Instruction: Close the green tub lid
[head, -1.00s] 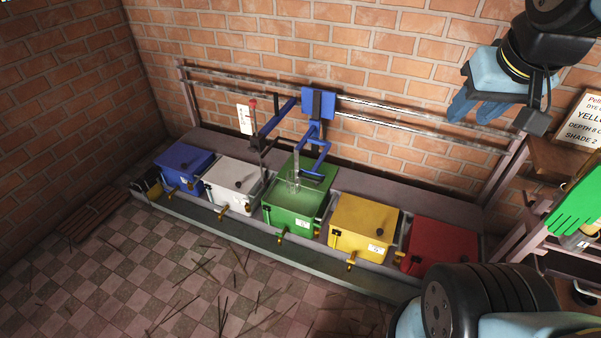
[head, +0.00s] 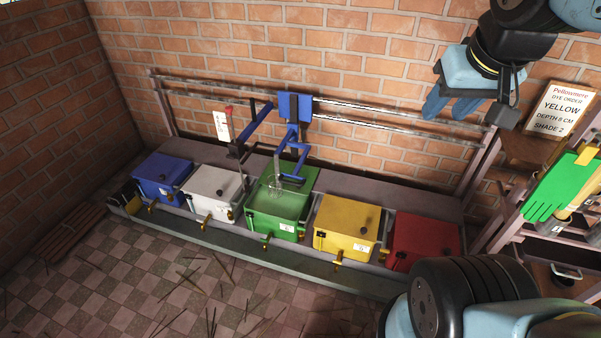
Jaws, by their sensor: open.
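The green tub (head: 264,227) stands in the middle of the row of tubs. Its lid (head: 306,176) is up, tilted back toward the wall, and greenish liquid (head: 282,205) shows inside. A wire tool (head: 275,186) hangs over or into the tub from a blue carriage frame (head: 293,108); its depth is hard to tell. My gripper (head: 450,110) is open and empty at the upper right, its fingers pointing down, well apart from the tub and lid.
Blue (head: 162,177), white (head: 214,193), yellow (head: 345,228) and red (head: 424,240) tubs flank it, lids shut. Rails (head: 375,122) run along the brick wall above. A dye order sign (head: 560,110) and green gloves (head: 563,184) are at right. The checkered floor in front has scattered sticks.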

